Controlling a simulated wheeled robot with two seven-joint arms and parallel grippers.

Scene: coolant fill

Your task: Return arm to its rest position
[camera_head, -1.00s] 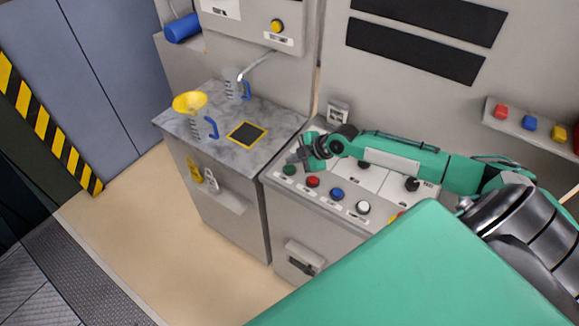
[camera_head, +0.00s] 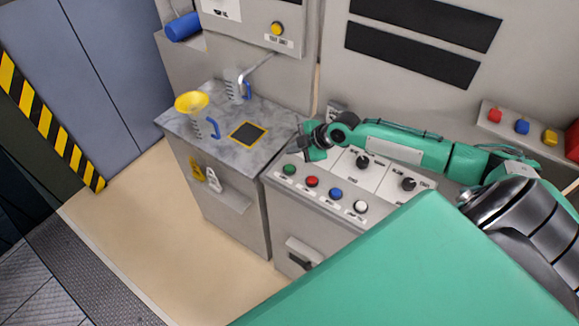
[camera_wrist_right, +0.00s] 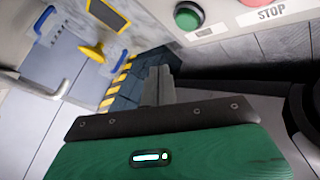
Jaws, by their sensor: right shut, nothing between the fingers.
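My right gripper (camera_head: 306,150) is above the back left corner of the button console (camera_head: 325,205), near its edge with the marble counter. In the right wrist view its fingers (camera_wrist_right: 160,82) are together, with nothing between them. The green button (camera_head: 289,170) is just below and in front of the gripper; it also shows in the wrist view (camera_wrist_right: 188,16), beside a STOP label. My right arm reaches in from the right over the console. My left gripper is not in view.
On the marble counter (camera_head: 180,124) stand a blue-handled jug with a yellow funnel (camera_head: 192,102) and another jug (camera_head: 233,86) by the metal spout. A black pad with a yellow border (camera_head: 248,134) lies there. Red (camera_head: 312,181), blue and white buttons line the console's front.

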